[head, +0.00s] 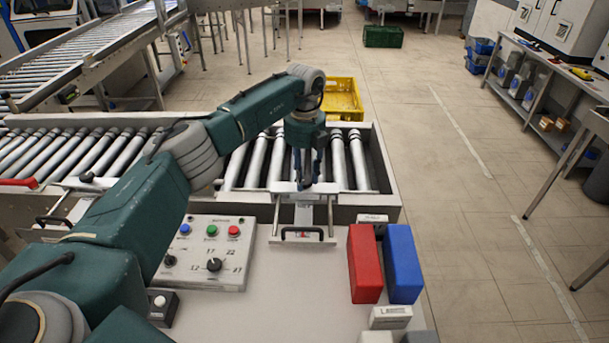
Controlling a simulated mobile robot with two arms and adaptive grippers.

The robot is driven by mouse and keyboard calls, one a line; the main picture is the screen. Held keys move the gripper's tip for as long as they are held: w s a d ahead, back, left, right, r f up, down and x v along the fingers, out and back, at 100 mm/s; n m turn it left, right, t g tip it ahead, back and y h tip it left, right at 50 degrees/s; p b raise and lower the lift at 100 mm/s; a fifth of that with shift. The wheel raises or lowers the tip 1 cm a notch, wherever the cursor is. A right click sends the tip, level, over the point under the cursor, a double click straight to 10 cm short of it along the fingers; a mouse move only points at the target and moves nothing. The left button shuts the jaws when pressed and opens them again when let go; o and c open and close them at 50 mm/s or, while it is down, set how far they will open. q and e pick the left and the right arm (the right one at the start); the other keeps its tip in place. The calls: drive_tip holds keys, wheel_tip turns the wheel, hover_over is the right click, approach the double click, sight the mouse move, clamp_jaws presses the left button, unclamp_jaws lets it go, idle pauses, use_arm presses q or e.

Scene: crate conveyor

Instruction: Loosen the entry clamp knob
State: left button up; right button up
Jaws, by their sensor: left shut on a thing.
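My left gripper (305,184) points down at the right end of the roller conveyor. It is shut at the top of a pale metal clamp (303,214), where the clamp knob sits. The fingers hide most of the knob. The clamp has a crossbar, two rods and a black-handled plate (303,235) in front. A second, similar clamp (75,184) stands at the left with its black knob (87,177) uncovered. My right gripper is not in view.
A control panel (205,268) with coloured buttons and dials lies left of the clamp. A red block (364,270) and a blue block (403,262) stand to its right. A yellow crate (342,96) is behind the conveyor (262,160). The bench front between panel and blocks is clear.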

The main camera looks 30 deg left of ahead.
sight(305, 180)
use_arm(q)
drive_tip(key=shift+w+r+n, duration=0.15)
drive_tip(key=shift+r+n, duration=0.05)
drive_tip(key=shift+n, duration=0.3)
drive_tip(key=o, duration=1.1)
drive_tip(key=shift+c, duration=0.2)
drive_tip(key=shift+o, duration=0.4)
drive_tip(key=shift+f, duration=0.1)
wheel_tip(305, 180, up, 12)
drive_tip(key=shift+f, duration=0.1)
